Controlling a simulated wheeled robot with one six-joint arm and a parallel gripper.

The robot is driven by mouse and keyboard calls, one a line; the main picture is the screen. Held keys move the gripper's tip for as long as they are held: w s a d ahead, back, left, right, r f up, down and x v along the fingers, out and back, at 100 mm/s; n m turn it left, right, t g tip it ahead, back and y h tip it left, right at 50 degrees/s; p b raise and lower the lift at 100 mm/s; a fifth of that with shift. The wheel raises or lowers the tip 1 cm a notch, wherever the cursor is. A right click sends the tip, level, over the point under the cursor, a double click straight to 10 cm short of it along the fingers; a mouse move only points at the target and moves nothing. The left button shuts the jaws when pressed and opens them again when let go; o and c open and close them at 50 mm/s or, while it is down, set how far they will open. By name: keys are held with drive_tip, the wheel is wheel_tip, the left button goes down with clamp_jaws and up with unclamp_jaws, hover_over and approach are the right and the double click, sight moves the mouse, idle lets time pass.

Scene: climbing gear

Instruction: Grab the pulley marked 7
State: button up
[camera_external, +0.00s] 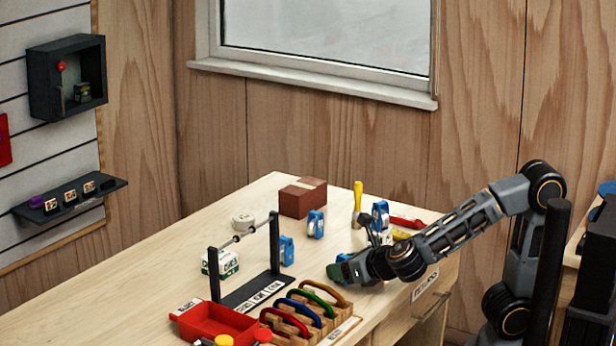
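Several blue pulleys stand on the wooden workbench (160,285). One pulley (316,224) is in front of the brown blocks, another pulley (287,250) is beside the black rack, and a third pulley (380,214) is at the back right, partly behind my arm. Their numbers are too small to read, so I cannot tell which is marked 7. My gripper (338,271) is low over the right part of the bench, pointing left, to the right of and nearer than the pulley beside the rack. Its teal-tipped end is small and dark; I cannot see whether anything is between the fingers.
A black rack (213,275) with a bar stands left of my gripper. Colored carabiners (326,292) sit in a wooden holder just in front. A red tray (215,322) is at the front. Brown blocks (297,201), a yellow-handled tool (357,196) and a white tape roll (243,220) are behind.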

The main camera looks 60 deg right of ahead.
drive_tip(key=c, duration=0.6)
